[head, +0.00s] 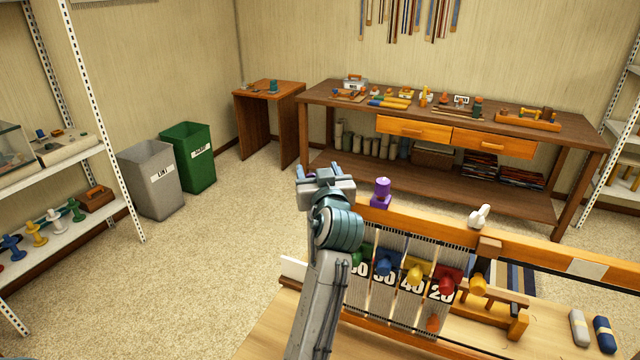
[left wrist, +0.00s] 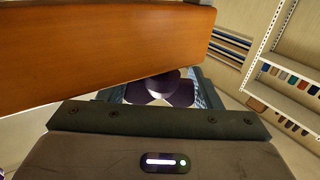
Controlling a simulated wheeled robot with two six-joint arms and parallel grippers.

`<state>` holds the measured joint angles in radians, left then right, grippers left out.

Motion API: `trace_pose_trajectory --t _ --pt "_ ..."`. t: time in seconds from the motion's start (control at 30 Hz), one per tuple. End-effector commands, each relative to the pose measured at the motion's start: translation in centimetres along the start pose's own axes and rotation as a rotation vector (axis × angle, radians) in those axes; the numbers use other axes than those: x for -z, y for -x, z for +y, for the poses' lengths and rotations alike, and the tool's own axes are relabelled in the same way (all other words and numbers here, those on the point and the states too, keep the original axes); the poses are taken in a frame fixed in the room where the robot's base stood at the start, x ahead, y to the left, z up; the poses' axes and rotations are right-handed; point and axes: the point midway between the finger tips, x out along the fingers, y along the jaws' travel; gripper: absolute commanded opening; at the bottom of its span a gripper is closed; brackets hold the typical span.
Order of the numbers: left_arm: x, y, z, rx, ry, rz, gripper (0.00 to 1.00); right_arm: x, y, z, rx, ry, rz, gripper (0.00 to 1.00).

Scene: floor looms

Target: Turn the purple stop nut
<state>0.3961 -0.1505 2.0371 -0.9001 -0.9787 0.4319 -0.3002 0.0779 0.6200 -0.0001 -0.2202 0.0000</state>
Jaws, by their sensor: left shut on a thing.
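The purple stop nut (left wrist: 172,90), dark and lobed, shows in the left wrist view between my gripper's fingers. In the head view only a sliver of purple shows at my left gripper (head: 318,172), and the rest is hidden behind it. My left gripper (left wrist: 160,92) is shut on the nut, at the left end of the loom's wooden top beam (head: 430,228). A separate purple knob on a block (head: 382,190) stands on the beam just to the right. My right gripper is not in view.
Green, blue (head: 385,262), yellow (head: 412,274) and red knobs (head: 447,280) line the loom front by number cards. A white knob (head: 480,216) sits on the beam. A workbench (head: 440,112) stands behind. Grey (head: 152,180) and green bins (head: 190,158) stand left, with open carpet before them.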

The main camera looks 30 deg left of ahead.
Motion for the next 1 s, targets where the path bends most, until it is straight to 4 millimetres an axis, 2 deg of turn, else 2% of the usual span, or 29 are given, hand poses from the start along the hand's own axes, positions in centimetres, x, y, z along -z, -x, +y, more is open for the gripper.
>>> trace_pose_trajectory --t 0.03,0.2,0.77,0.8,0.87,1.0 --pt "-0.44 0.0 0.05 0.02 0.001 -0.001 0.35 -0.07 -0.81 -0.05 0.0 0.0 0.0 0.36" --pt "-0.31 -0.02 -0.07 0.072 -0.001 -0.003 0.35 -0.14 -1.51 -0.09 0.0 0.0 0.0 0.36" --pt "-0.05 -0.03 -0.18 0.099 -0.004 -0.001 0.35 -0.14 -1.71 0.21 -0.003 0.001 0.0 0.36" --pt "-0.05 -0.03 -0.18 0.099 -0.004 -0.001 0.66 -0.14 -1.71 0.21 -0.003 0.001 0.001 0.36" --pt "-0.04 -0.03 -0.18 0.098 -0.004 -0.001 0.78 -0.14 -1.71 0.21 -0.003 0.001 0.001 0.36" --pt "-0.04 -0.03 -0.18 0.098 -0.003 -0.001 0.8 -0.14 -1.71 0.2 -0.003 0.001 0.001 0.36"
